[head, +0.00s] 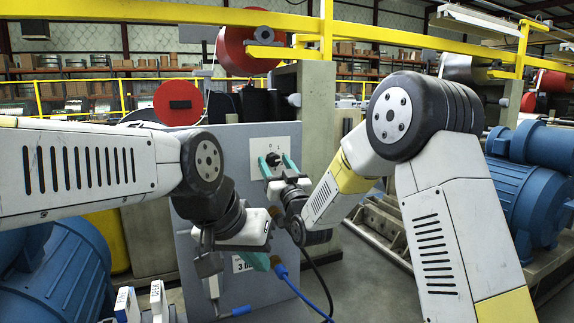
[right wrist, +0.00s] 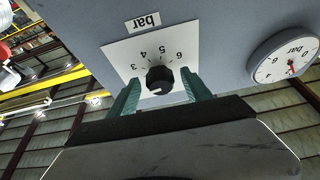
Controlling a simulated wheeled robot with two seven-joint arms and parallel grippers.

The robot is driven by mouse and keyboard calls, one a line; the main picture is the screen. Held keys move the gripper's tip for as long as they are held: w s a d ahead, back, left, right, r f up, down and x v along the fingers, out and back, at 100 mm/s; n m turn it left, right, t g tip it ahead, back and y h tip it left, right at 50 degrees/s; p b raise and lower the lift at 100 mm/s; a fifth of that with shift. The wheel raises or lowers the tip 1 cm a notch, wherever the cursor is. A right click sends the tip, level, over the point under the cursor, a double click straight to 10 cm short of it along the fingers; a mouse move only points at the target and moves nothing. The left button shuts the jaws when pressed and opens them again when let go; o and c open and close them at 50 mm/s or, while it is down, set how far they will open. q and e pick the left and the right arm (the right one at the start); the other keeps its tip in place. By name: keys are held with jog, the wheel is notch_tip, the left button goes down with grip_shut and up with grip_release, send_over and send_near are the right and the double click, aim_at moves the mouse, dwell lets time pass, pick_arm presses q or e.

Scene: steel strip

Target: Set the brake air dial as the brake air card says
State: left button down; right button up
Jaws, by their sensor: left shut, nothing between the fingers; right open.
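The dial is a black knob (right wrist: 160,80) on a white plate (right wrist: 120,52) with the numbers 3, 4, 5 and 6 visible. A small light mark shows on the knob's lower part; I cannot tell its exact setting. My right gripper (right wrist: 161,78) is open, one teal finger on each side of the knob, with gaps visible. In the head view, my right gripper (head: 278,166) is in front of the dial plate (head: 285,135) on the grey panel. My left gripper (head: 264,262) is shut and empty, lower down by a white card (head: 241,263) starting with "3"; the rest is hidden.
A round white gauge (right wrist: 284,54) marked bar with a red needle sits beside the plate in the right wrist view. Blue motors (head: 540,175) stand at the right, yellow rails (head: 210,13) above.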

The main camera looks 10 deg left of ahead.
grip_shut()
jog(key=shift+m+h, duration=0.4)
jog(key=m+h, duration=0.1)
jog(key=m, duration=0.2)
jog(key=m+t+h, duration=0.1)
jog(key=m, duration=0.2)
jog(key=shift+a+h, duration=0.1)
jog(key=shift+h, duration=0.3)
jog(key=shift+s+r+m+t+h, duration=0.15)
jog(key=shift+m+h, duration=0.35)
jog(key=shift+m, duration=0.55)
jog(key=shift+w+f+m+t+h, duration=0.15)
jog(key=shift+m+h, duration=0.35)
jog(key=shift+m, duration=0.55)
jog(key=shift+s+r, duration=0.1)
